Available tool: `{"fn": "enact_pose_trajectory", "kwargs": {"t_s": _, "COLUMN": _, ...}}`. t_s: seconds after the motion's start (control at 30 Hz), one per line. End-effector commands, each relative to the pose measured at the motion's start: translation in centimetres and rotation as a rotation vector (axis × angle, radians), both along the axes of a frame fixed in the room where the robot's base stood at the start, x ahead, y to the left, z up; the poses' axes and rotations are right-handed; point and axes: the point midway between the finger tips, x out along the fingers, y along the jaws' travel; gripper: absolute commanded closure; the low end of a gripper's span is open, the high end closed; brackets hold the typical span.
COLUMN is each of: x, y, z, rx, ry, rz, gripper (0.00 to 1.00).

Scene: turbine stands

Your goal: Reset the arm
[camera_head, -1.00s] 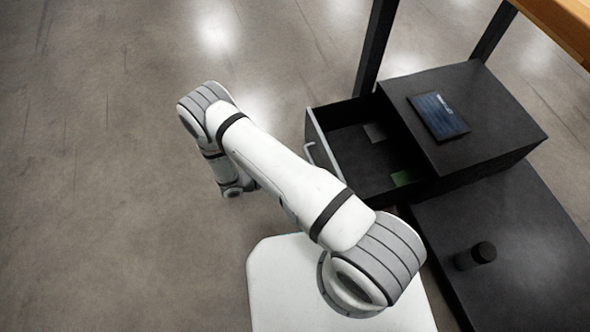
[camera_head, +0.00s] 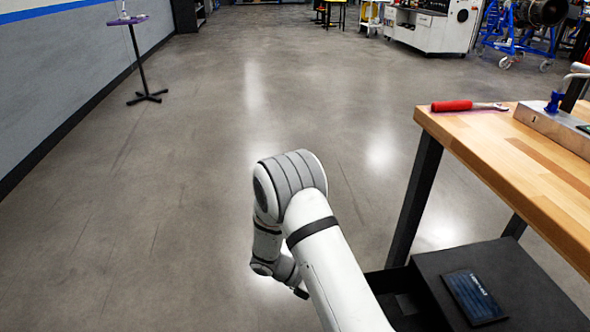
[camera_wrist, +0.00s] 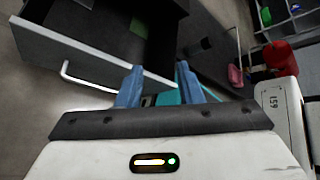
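My white arm (camera_head: 335,265) reaches forward from the bottom of the head view, bent at a grey joint, with its end hanging down. Only a small dark part of my gripper (camera_head: 300,292) shows there, left of the drawer. In the wrist view my gripper (camera_wrist: 160,88) has two blue fingers standing apart with nothing held between them. An open dark drawer (camera_wrist: 90,48) with a pale handle lies beyond the fingertips. The drawer (camera_head: 398,308) is partly hidden by my arm in the head view.
A wooden-topped workbench (camera_head: 520,165) stands at right, with a red-handled tool (camera_head: 465,106) near its edge. A dark cabinet (camera_head: 450,262) carrying a flat dark panel (camera_head: 474,297) is below. A small stand (camera_head: 140,60) is far left. Floor ahead is clear.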

Motion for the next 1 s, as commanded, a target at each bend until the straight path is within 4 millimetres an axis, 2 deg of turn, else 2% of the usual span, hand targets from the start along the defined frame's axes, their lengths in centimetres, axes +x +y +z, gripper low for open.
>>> {"fn": "enact_pose_trajectory", "kwargs": {"t_s": 0.03, "x": 0.0, "y": -0.4, "z": 3.4, "rx": 0.025, "ry": -0.058, "rz": -0.058, "gripper": 0.67}}
{"fn": "enact_pose_trajectory", "kwargs": {"t_s": 0.3, "x": -1.4, "y": -1.8, "z": 14.6, "rx": 0.138, "ry": -0.351, "rz": -0.374, "gripper": 0.67}}
{"fn": "enact_pose_trajectory", "kwargs": {"t_s": 0.7, "x": -5.2, "y": -3.9, "z": 29.6, "rx": 0.279, "ry": -0.754, "rz": -0.877, "gripper": 0.67}}
{"fn": "enact_pose_trajectory", "kwargs": {"t_s": 1.0, "x": -9.0, "y": -4.9, "z": 39.4, "rx": 0.370, "ry": -1.025, "rz": -1.279, "gripper": 0.67}}
